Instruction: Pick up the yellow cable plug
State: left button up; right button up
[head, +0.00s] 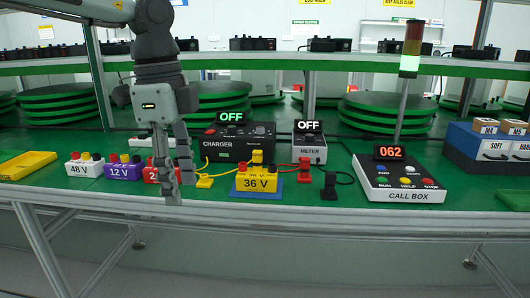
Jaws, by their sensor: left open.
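The yellow cable plug (204,181) lies on the green table top, left of the yellow 36 V block. A thin yellow cable links it toward the black charger (238,143), whose display reads OFF. My left gripper (179,184) hangs pointing down just left of the plug, apart from it in the picture. Its fingers are open and nothing shows between them. It partly hides a red block (150,174). My right gripper is not in view.
The yellow 36 V block (257,180) stands on a blue mat right of the plug. White 48 V (85,168) and purple 12 V (122,170) blocks stand left. A red plug (304,172), black plug (330,186), meter (309,151) and call box (397,182) are farther right.

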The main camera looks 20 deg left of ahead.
aim_at(257, 155)
jog(key=i, duration=1.2)
